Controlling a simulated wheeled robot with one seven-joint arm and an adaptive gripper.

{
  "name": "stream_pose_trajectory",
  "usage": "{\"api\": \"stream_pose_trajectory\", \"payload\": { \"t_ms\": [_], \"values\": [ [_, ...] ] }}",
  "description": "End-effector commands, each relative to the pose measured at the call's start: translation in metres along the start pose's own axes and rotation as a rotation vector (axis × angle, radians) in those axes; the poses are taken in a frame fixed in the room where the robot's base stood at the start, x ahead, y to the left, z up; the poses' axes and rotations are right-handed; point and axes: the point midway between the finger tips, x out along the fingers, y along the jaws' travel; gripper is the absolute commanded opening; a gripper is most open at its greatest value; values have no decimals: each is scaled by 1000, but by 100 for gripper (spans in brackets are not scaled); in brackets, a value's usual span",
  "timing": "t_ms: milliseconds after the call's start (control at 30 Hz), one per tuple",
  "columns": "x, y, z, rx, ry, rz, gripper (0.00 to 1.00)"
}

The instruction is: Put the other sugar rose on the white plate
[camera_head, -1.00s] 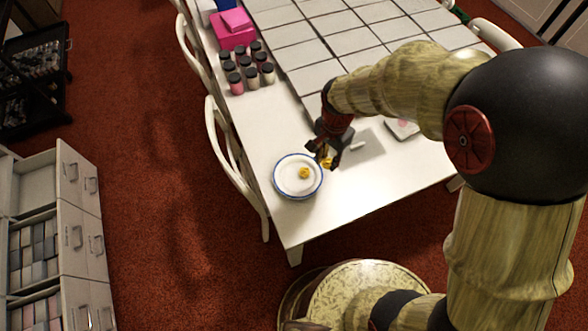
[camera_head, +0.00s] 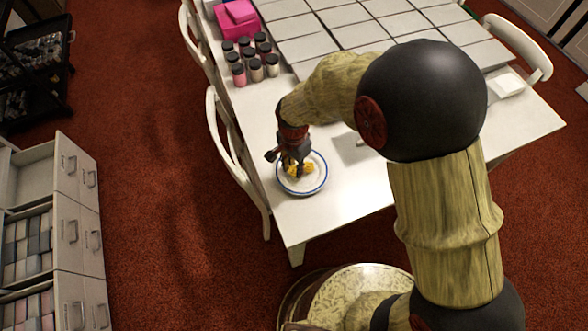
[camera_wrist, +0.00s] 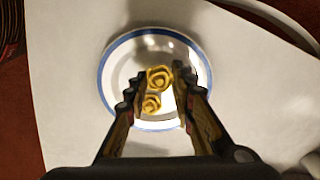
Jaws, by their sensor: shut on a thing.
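The white plate (camera_head: 303,190) with a blue rim lies near the table's front left corner. It also shows in the wrist view (camera_wrist: 104,75). My gripper (camera_head: 292,168) is over the plate, pointing down. In the wrist view its fingers (camera_wrist: 159,76) stand on either side of a yellow sugar rose (camera_wrist: 159,78), which they hold. The other yellow sugar rose (camera_wrist: 151,104) sits on the plate close beside it. In the head view this other rose (camera_head: 308,168) shows just right of the fingers. I cannot tell whether the held rose touches the plate.
Several dark-lidded jars (camera_head: 250,62) and a pink box (camera_head: 238,18) stand on the table's left side. Grey tiles (camera_head: 345,35) cover the back. A small white item (camera_head: 506,84) lies at the right. A white chair (camera_head: 238,150) stands at the left edge.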

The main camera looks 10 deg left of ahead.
Motion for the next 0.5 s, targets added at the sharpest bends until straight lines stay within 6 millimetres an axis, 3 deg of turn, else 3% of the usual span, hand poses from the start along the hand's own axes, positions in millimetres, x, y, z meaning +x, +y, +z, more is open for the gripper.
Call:
{"api": "stream_pose_trajectory", "payload": {
  "t_ms": [67,433,467,500],
  "values": [
    [10,0,0,0,0,0,14],
    [11,0,0,0,0,-1,14],
    [11,-1,-1,0,1,-2,25],
    [11,-1,-1,0,1,-2,27]
  ]
}}
